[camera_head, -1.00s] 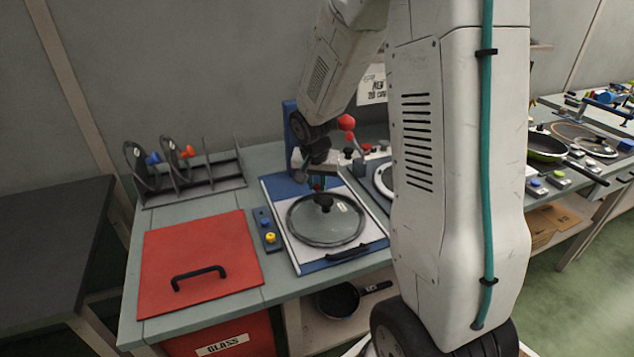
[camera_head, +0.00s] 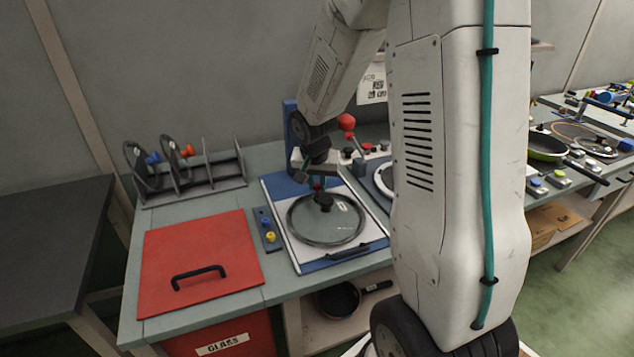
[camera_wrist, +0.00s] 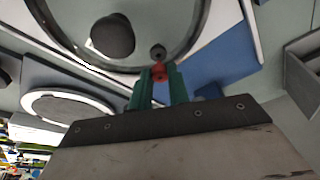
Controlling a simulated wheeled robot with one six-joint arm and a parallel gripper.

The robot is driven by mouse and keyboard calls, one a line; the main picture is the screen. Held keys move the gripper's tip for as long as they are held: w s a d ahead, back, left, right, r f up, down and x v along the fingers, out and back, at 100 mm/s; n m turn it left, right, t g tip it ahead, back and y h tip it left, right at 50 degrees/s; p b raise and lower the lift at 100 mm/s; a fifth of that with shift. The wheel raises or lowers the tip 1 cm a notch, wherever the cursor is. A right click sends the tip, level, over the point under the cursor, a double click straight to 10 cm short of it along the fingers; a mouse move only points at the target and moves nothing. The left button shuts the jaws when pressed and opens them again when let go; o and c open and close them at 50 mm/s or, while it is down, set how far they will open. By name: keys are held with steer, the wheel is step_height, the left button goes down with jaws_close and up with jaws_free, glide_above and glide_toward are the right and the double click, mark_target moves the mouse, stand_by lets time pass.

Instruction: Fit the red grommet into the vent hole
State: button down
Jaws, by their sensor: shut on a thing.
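A round glass lid (camera_head: 325,230) with a dark rim and a black knob (camera_head: 324,200) lies on a white and blue fixture. In the wrist view the knob (camera_wrist: 112,35) is at upper left. A small dark round spot, seemingly the vent hole (camera_wrist: 158,52), sits on the lid near its rim. My gripper (camera_wrist: 159,76) has green fingers shut on the red grommet (camera_wrist: 159,71). In the wrist view the grommet appears just below the hole; it does not look seated in it. The height gap cannot be told. In the head view my gripper (camera_head: 316,184) is behind the knob.
A red panel with a black handle (camera_head: 195,280) lies at the left of the bench. A rack (camera_head: 195,180) with lids stands behind it. A blue and yellow button box (camera_head: 268,230) is beside the fixture. A red-knobbed lever (camera_head: 347,123) stands close behind my gripper.

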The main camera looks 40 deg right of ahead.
steer(key=shift+f, duration=1.1)
steer(key=c, duration=1.3)
jaws_free()
steer(key=shift+o, duration=0.2)
steer(key=v, duration=0.7)
steer(key=shift+r, duration=0.4)
steer(key=shift+s, duration=0.1)
